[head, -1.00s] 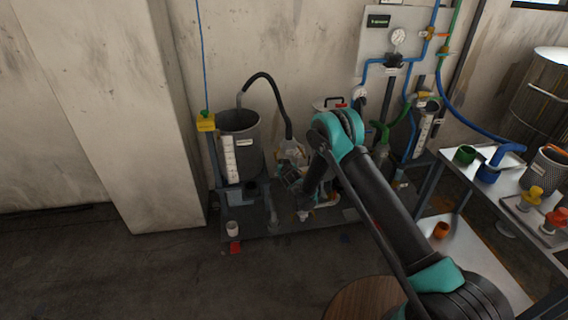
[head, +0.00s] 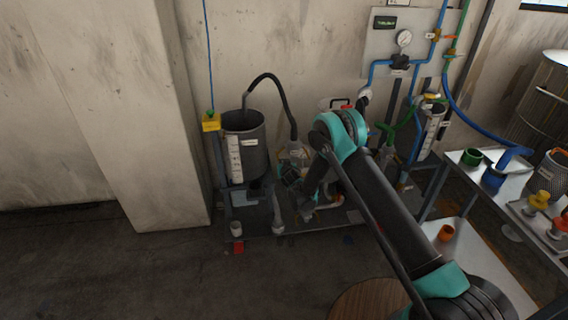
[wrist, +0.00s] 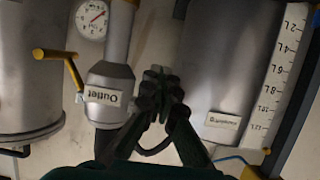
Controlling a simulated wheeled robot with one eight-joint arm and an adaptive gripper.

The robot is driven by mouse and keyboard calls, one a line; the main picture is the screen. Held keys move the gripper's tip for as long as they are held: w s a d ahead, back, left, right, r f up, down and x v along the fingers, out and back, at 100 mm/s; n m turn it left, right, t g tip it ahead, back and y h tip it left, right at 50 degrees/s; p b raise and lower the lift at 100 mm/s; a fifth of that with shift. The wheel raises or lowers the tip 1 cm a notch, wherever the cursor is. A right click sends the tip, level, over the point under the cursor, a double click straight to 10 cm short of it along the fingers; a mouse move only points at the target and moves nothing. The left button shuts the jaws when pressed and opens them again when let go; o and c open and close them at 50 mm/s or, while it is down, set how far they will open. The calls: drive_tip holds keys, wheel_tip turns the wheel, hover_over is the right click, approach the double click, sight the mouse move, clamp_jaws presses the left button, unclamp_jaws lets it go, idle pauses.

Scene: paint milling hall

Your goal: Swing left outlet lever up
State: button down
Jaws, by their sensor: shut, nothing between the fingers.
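The wrist view is upside down. In it a grey pipe fitting labelled Outlet (wrist: 109,82) stands left of centre, with a bent yellow lever (wrist: 70,66) beside it. I cannot tell whether this is the left outlet's lever. My gripper (wrist: 160,74) is shut and empty, in front of the gap between the Outlet fitting and a grey scaled tank (wrist: 215,75). In the head view my gripper (head: 306,212) hangs low at the rack, right of that grey tank (head: 250,148); the yellow lever cannot be made out there.
A round gauge (wrist: 91,18) sits by the pipe, and another tank (wrist: 28,75) is at the wrist view's left edge. A black hose (head: 283,92) arches from the grey tank. A table (head: 518,205) with cups stands at the right. The floor at left front is clear.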

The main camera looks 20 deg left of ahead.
sight(277, 155)
drive_tip(key=shift+s+a+r, duration=0.3)
drive_tip(key=shift+a+r, duration=0.2)
idle(0.3)
drive_tip(key=shift+s+a+r, duration=0.25)
drive_tip(key=shift+a+r, duration=0.2)
drive_tip(key=shift+r, duration=0.2)
